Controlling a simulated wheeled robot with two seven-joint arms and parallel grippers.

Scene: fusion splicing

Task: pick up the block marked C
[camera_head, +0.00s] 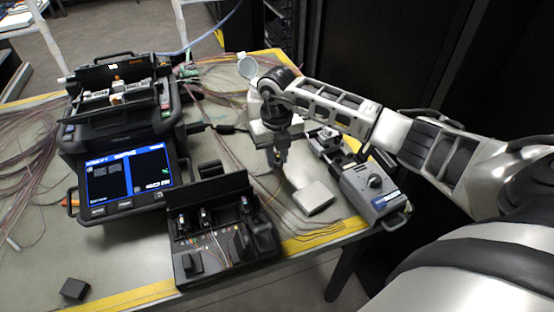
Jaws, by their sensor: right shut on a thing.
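My right gripper (279,162) points down near the middle of the view, between the splicing machine and the grey device. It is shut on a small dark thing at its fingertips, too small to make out. I cannot read a letter C on any block. A small black block (75,288) lies alone at the table's front left, far from the gripper. My left gripper is not in view.
The fusion splicer (120,150) with a lit blue screen stands left. A black open tool case (222,230) stands at the front edge. A grey device with a knob (372,192) is at the right edge. Thin fibres and cables cross the table (40,265); its front left is mostly clear.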

